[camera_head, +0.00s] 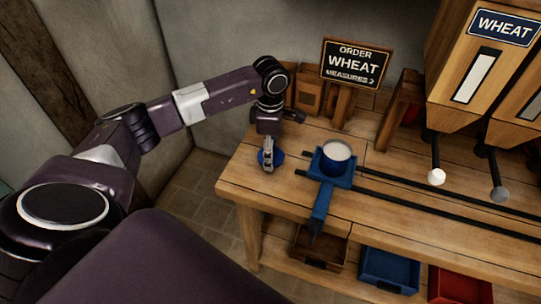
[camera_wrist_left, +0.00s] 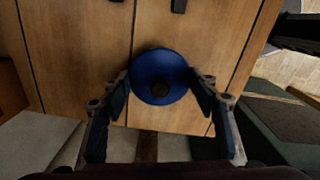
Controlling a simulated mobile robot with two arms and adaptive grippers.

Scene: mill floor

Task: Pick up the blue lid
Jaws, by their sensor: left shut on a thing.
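In the head view the same gripper (camera_head: 268,160) points down at the bench top. I cannot tell whether the lid touches the wood. My right gripper is in neither view.
A blue holder (camera_head: 325,170) with a white-topped round container (camera_head: 337,151) sits on dark rails right of my gripper. An order sign (camera_head: 355,64) reads "WHEAT, MEASURES 2". Wheat hoppers (camera_head: 475,75) stand at the right. Coloured bins (camera_head: 388,268) lie on the lower shelf.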

